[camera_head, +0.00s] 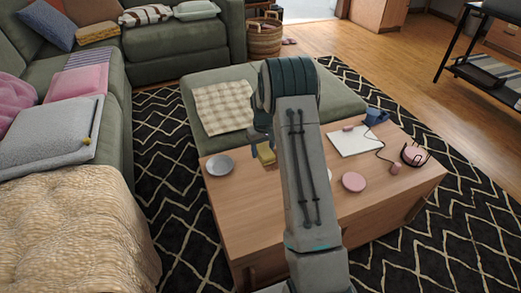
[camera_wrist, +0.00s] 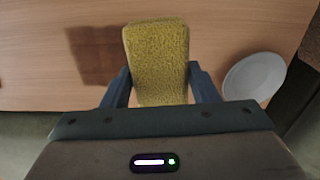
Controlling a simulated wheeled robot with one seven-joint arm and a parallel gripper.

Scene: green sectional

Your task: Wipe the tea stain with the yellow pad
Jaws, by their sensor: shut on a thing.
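My gripper (camera_wrist: 158,90) is shut on the yellow pad (camera_wrist: 156,50), one finger on each side of it. In the wrist view the pad is above the wooden coffee table (camera_wrist: 225,40), and a dark patch beside it looks like a shadow. In the head view the pad (camera_head: 266,154) shows just left of my arm, near the back of the table (camera_head: 240,190). My arm hides the middle of the table. I cannot make out a tea stain in either view.
A grey plate (camera_head: 220,165) lies on the table's left end, also in the wrist view (camera_wrist: 254,77). Green seating (camera_head: 185,108) borders the table.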

